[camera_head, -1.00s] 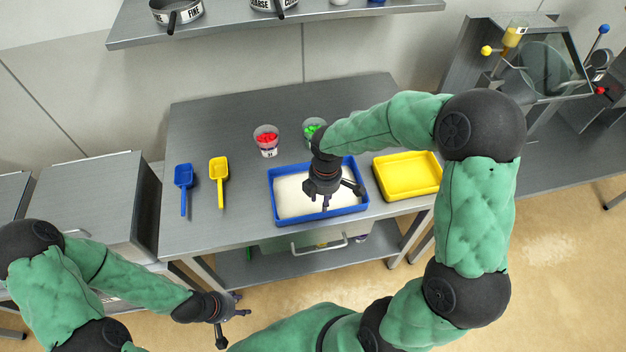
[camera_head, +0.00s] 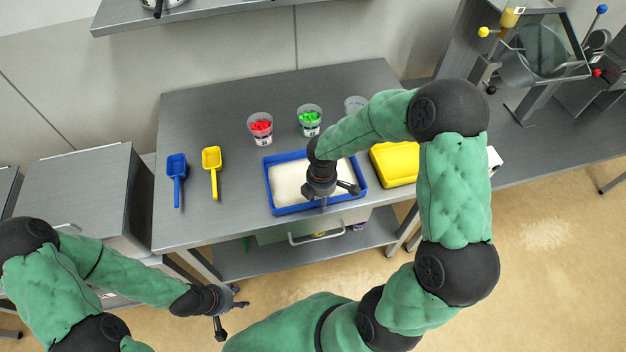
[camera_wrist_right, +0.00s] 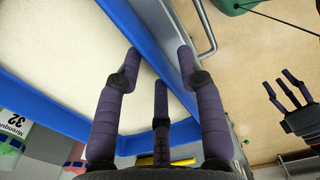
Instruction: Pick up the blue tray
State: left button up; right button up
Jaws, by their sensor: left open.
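The blue tray (camera_head: 268,185) holds white material and sits near the front edge of the grey table. My right gripper (camera_head: 326,203) is at the tray's front wall, right of its middle. In the right wrist view, the open fingers (camera_wrist_right: 160,54) stand on either side of the blue wall (camera_wrist_right: 60,108), one on the inner side and one outside. I cannot tell whether they touch it. My left gripper (camera_head: 238,304) is open and empty, low in front of the table and away from the tray; it also shows in the right wrist view (camera_wrist_right: 284,92).
A yellow tray (camera_head: 395,165) stands close to the right. Cups with red (camera_head: 261,128) and green (camera_head: 309,119) pieces stand behind the tray. A blue scoop (camera_head: 177,168) and a yellow scoop (camera_head: 212,160) lie to the left. A drawer handle (camera_head: 314,236) sits below the table front.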

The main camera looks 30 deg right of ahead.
jog(key=shift+f, duration=0.75)
grip_shut()
jog(key=shift+r, duration=0.1)
